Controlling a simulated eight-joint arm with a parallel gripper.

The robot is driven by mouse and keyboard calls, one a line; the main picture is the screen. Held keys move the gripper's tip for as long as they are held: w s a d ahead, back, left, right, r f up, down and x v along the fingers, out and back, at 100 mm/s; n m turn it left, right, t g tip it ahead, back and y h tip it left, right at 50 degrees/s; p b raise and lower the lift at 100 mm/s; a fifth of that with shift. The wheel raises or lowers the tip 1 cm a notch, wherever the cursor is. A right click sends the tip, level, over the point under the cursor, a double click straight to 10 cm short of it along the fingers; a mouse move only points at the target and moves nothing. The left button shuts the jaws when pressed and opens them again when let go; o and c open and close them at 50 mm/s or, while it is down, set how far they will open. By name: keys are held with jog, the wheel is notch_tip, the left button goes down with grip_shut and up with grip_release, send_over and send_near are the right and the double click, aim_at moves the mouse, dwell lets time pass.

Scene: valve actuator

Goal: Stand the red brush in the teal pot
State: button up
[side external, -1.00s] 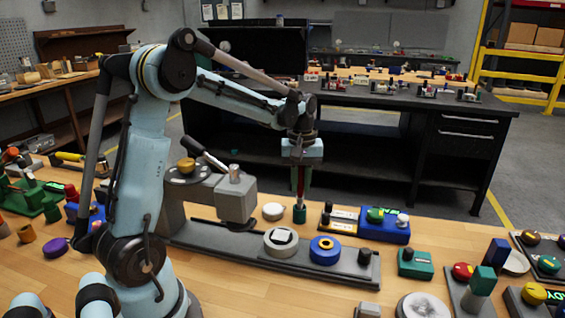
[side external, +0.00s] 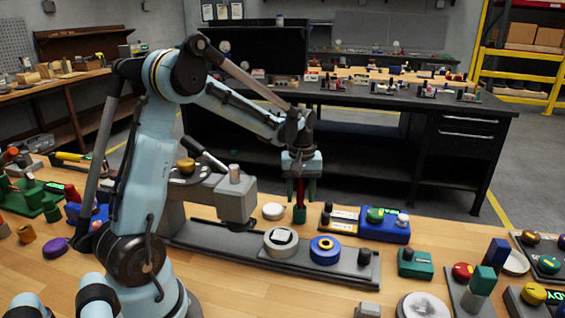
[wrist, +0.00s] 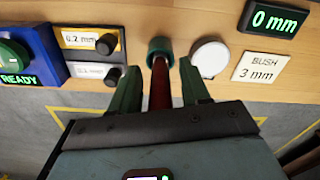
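The red brush (side external: 300,190) stands upright with its lower end in the small teal pot (side external: 299,215) on the workbench. In the wrist view the brush (wrist: 160,88) runs from between my fingers to the pot (wrist: 160,45). My gripper (side external: 301,199) is above the pot, with its green fingers spread on both sides of the brush. The wrist view shows a gap between the brush and each finger of my gripper (wrist: 160,70). The brush's end inside the pot is hidden.
A white disc (side external: 273,211) lies left of the pot. A blue box with a green knob (side external: 375,215) and a small block with a black knob (side external: 327,212) stand to the right. A grey rail with a white ring (side external: 281,242) and a blue ring (side external: 325,250) lies in front.

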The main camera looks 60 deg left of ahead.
jog(key=shift+r, duration=0.1)
notch_tip(320, 180, up, 12)
jog(key=shift+f, duration=0.2)
jog(key=shift+r, duration=0.2)
jog(key=shift+s+d+r, duration=0.15)
jog(key=shift+d, duration=0.2)
jog(key=s+d+f+m+t, duration=0.2)
jog(key=s+d+m+t, duration=0.1)
jog(key=s+d+m, duration=0.2)
jog(key=s+d+f+m+t, duration=0.3)
jog(key=d+m, duration=0.4)
jog(key=d, duration=0.3)
jog(key=shift+s+d+t, duration=0.3)
jog(key=shift+s+t, duration=0.3)
jog(key=shift+s, duration=0.45)
